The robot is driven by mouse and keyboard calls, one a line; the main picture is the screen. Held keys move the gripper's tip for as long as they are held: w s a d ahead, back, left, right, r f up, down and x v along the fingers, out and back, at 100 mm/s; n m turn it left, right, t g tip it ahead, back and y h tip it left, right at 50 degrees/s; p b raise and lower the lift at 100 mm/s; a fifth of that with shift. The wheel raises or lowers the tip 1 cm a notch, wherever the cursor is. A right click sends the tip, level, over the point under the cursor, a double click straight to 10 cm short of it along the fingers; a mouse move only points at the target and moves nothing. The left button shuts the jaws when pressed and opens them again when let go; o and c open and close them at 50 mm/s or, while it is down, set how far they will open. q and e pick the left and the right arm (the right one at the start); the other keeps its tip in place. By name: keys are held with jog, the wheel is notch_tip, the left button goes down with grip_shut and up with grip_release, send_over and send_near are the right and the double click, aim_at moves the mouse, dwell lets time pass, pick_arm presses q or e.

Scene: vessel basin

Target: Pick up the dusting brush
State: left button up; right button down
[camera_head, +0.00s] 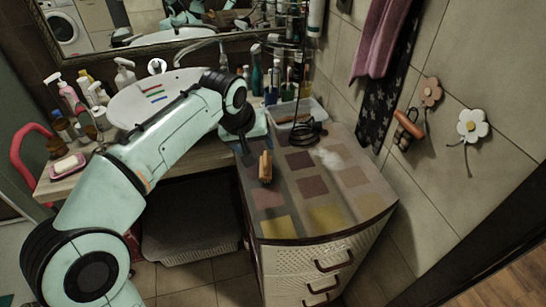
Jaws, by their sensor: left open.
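A wooden, tan brush-like object (265,167), which I take to be the dusting brush, lies on the patchwork-patterned cabinet top (311,187), near its left edge. My left arm reaches in from the left, over the basin counter. My left gripper (243,146) is at the cabinet top's back left, just behind and left of the brush and apart from it. It is open; its fingertips are small and dark here, and partly hidden by the wrist. My right gripper is out of view.
A clear tray (297,112) and a dark coiled cord (306,132) are behind the brush. Several bottles stand at the back. The white basin (150,95) is partly behind my arm. Towels (381,38) hang on the right wall. The cabinet top's front is clear.

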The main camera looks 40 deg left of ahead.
pick_arm(q)
send_over(260, 172)
notch_tip(260, 172, down, 7)
jog(key=shift+s+r+b, duration=0.1)
jog(key=shift+r+b, duration=0.1)
jog(key=shift+b, duration=0.2)
jog(key=x, duration=0.5)
jog(key=shift+w+f, duration=0.3)
jog(key=shift+w, duration=0.05)
jog(key=c, duration=1.2)
